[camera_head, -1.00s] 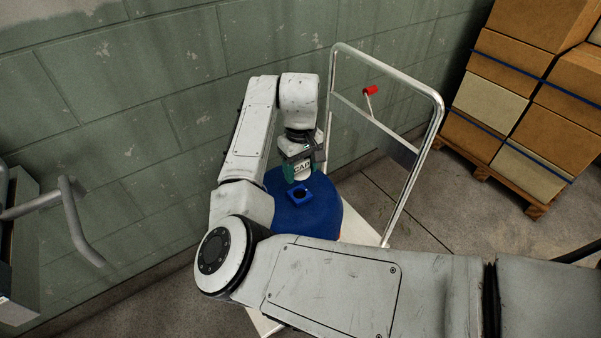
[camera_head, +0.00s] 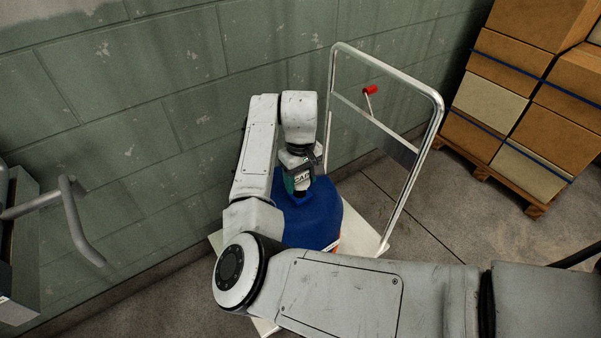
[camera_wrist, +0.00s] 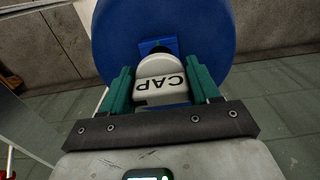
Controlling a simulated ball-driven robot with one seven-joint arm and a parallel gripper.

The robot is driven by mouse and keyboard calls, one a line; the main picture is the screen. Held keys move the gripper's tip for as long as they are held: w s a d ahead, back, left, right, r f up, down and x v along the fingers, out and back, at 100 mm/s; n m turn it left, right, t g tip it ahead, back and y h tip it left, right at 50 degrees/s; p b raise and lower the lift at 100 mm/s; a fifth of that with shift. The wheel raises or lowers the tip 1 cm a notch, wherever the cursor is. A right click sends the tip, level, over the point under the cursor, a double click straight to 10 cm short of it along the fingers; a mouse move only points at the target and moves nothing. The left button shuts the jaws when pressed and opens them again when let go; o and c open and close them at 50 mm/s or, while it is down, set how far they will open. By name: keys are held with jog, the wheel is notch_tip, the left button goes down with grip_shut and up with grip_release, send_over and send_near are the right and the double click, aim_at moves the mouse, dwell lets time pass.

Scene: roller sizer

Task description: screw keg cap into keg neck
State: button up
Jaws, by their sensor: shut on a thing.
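The blue keg (camera_head: 315,222) stands on a white cart platform below my arm. My gripper (camera_head: 298,184) has teal fingers and is just over the keg's top. In the wrist view my gripper (camera_wrist: 161,88) is shut on the white keg cap (camera_wrist: 160,72), marked "CAP". Part of the cap (camera_head: 302,177) also shows in the head view. The keg neck, a square blue collar (camera_wrist: 147,46) with a dark opening, shows partly behind the cap in the wrist view. In the head view the gripper hides most of the neck. I cannot tell whether cap and neck touch.
The cart's metal handle frame (camera_head: 437,120), with a red-tipped lever (camera_head: 370,90), rises right of the keg. A block wall (camera_head: 150,110) is close behind. Strapped boxes (camera_head: 520,100) stand on a pallet (camera_head: 510,185) at right. A metal rail (camera_head: 75,215) is at left.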

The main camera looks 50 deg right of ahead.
aim_at(301, 173)
jog(key=shift+f, duration=1)
jog(key=shift+p, duration=1.25)
dwell(1.2)
jog(key=shift+f+b, duration=0.45)
jog(key=shift+f, duration=0.7)
jog(key=o, duration=1.1)
jog(key=shift+o, duration=0.2)
notch_tip(301, 173, up, 11)
jog(key=shift+f+p, duration=0.1)
jog(key=shift+p, duration=0.4)
